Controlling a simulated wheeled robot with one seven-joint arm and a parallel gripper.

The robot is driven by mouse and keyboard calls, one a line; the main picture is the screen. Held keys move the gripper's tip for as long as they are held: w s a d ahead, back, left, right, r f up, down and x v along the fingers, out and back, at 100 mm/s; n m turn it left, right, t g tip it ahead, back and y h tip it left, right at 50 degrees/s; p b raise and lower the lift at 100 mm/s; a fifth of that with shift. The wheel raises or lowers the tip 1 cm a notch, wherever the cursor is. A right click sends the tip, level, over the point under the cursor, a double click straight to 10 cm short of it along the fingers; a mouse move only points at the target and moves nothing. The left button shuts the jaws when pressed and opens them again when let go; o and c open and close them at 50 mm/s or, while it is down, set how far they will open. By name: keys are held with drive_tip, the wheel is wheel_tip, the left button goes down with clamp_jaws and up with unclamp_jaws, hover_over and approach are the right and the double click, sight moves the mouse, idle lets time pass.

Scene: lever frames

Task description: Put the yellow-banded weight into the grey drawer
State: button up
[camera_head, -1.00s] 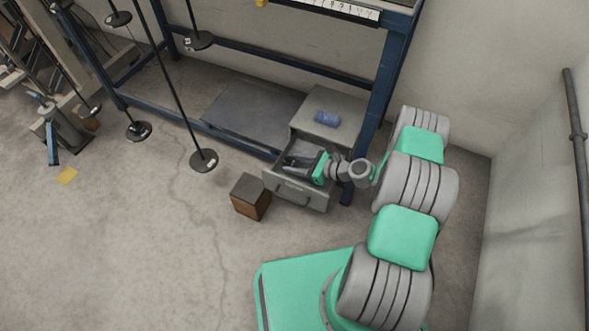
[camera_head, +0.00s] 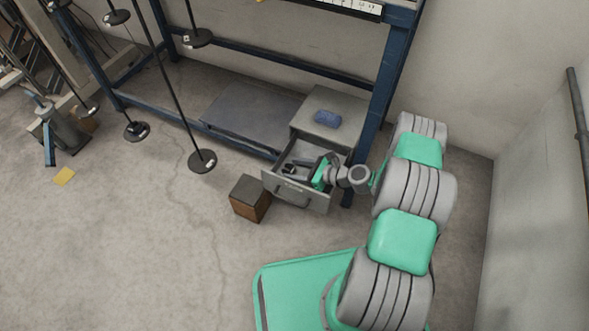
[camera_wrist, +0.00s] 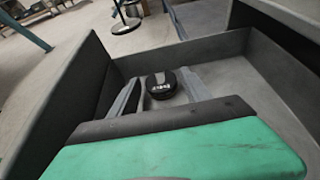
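The grey drawer (camera_head: 314,200) is pulled open under its grey cabinet at the foot of the blue frame. My gripper (camera_head: 293,168) is down inside it. In the wrist view, a round black weight (camera_wrist: 162,86) with a white label lies between my two grey fingers, inside the drawer walls (camera_wrist: 212,48). The fingers stand apart, with a small gap seeming to show on each side of the weight. I see no yellow band on it from this angle. Its underside is hidden.
A blue rolled item (camera_head: 327,119) lies on the cabinet top (camera_head: 345,108). A brown box with a dark top (camera_head: 249,197) stands on the floor left of the drawer. Black discs on rods (camera_head: 202,161) hang at the left. A yellow patch (camera_head: 64,176) is on the floor.

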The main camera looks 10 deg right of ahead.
drive_tip(key=shift+o, duration=0.8)
